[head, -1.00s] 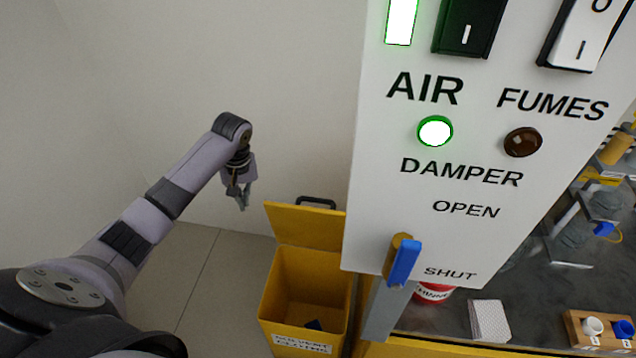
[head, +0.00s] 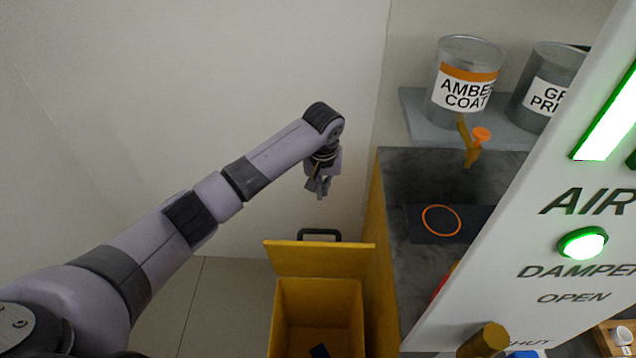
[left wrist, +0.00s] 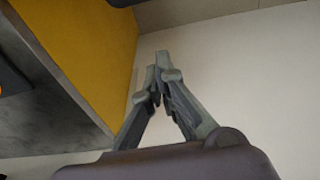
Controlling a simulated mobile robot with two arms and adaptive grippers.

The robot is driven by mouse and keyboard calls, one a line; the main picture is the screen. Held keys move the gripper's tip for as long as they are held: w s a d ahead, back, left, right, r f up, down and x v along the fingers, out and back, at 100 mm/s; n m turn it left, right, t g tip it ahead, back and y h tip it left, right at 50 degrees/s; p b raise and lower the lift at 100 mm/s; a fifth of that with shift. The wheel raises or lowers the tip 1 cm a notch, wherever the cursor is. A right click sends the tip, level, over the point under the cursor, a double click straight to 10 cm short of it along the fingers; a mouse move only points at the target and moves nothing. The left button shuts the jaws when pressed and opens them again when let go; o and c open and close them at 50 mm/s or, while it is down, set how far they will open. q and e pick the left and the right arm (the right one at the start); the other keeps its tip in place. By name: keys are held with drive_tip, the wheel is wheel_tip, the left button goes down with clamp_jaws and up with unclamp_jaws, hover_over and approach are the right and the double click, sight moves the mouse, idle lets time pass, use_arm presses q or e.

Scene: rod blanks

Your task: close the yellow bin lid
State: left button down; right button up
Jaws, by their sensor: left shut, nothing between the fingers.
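The yellow bin (head: 318,300) stands on the floor in the lower middle of the head view, left of the bench. Its lid (head: 318,259) is open, raised at the back of the bin, with a dark handle (head: 318,235) along its top edge. My right gripper is not in view.
A bench (head: 392,205) with a yellow side stands right of the bin. Above it a shelf (head: 413,112) holds an amber coat can (head: 465,85) and a grey can (head: 545,85). A white switch panel (head: 540,240) fills the right. Floor left of the bin is clear.

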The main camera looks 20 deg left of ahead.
use_arm(q)
wheel_tip(320, 180, down, 7)
drive_tip(key=s+p, duration=0.2)
drive_tip(key=shift+s+d+f, duration=0.2)
drive_tip(key=shift+s, duration=0.15)
drive_tip(key=shift+r, duration=0.1)
